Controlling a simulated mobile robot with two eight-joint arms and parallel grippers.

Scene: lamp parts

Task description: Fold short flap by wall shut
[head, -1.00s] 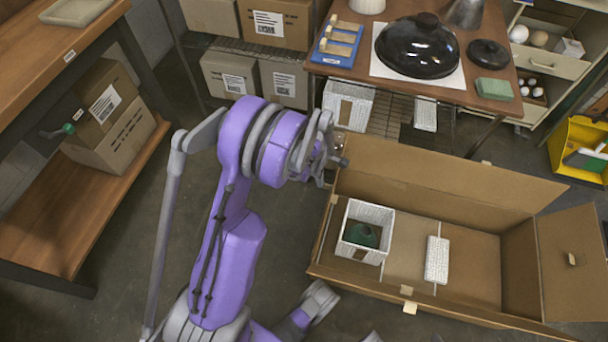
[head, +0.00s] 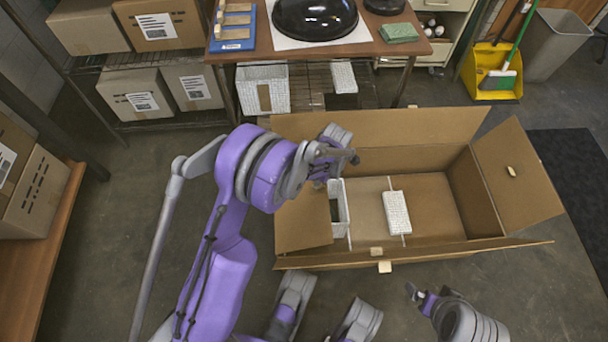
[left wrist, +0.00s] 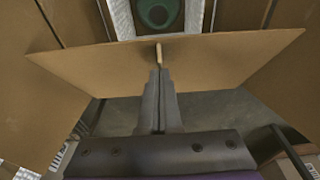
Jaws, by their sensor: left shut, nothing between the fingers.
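A long open cardboard box (head: 445,197) lies on the floor. My right gripper (head: 413,293) is in front of the box.
The right short flap (head: 518,170) and the far long flap (head: 400,127) stand open. A white woven block (head: 397,212) lies inside the box. A table (head: 420,47) and a shelf with cartons (head: 142,94) stand behind.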

